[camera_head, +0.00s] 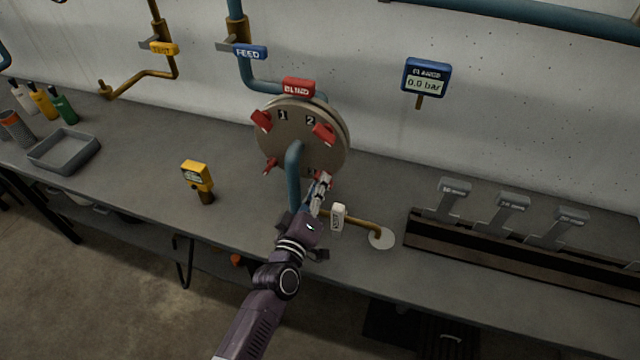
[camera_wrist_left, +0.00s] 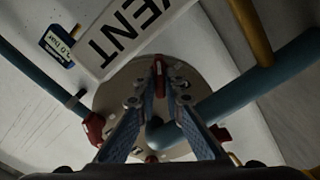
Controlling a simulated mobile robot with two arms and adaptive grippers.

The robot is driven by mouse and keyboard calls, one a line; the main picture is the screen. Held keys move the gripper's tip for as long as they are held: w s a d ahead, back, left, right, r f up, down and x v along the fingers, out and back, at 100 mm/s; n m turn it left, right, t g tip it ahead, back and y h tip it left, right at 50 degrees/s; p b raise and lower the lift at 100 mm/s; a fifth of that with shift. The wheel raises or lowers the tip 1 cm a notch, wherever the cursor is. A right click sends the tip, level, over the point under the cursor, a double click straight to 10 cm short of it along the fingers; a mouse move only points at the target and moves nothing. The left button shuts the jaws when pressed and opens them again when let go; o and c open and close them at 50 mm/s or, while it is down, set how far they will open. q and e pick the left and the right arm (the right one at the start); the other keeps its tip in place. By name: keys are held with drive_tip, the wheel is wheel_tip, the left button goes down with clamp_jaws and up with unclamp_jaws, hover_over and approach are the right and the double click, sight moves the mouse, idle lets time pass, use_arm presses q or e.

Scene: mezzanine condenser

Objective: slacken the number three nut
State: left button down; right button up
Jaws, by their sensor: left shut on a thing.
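A round grey-brown flange (camera_head: 302,132) stands upright on the bench with numbered red nuts round its face and a blue pipe (camera_head: 293,165) coming out of its front. The number 1 nut (camera_head: 262,121) is at upper left, the number 2 nut (camera_head: 325,133) at upper right, and another red nut (camera_head: 270,165) at lower left. My left gripper (camera_head: 325,184) is at the lower-right red nut (camera_head: 326,174), beside a partly hidden numeral that looks like 3. In the left wrist view its fingers (camera_wrist_left: 158,82) close together on that red nut (camera_wrist_left: 158,64). My right gripper is out of view.
A white tag (camera_head: 338,214) hangs on a brass pipe right of my wrist. A blue display (camera_head: 425,77) reads 0.0 bar. A rack (camera_head: 500,249) of grey tools is at right; a grey tray (camera_head: 64,150) at far left.

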use_arm(q)
drive_tip(key=c, duration=2)
unclamp_jaws()
drive_tip(key=v, duration=1.2)
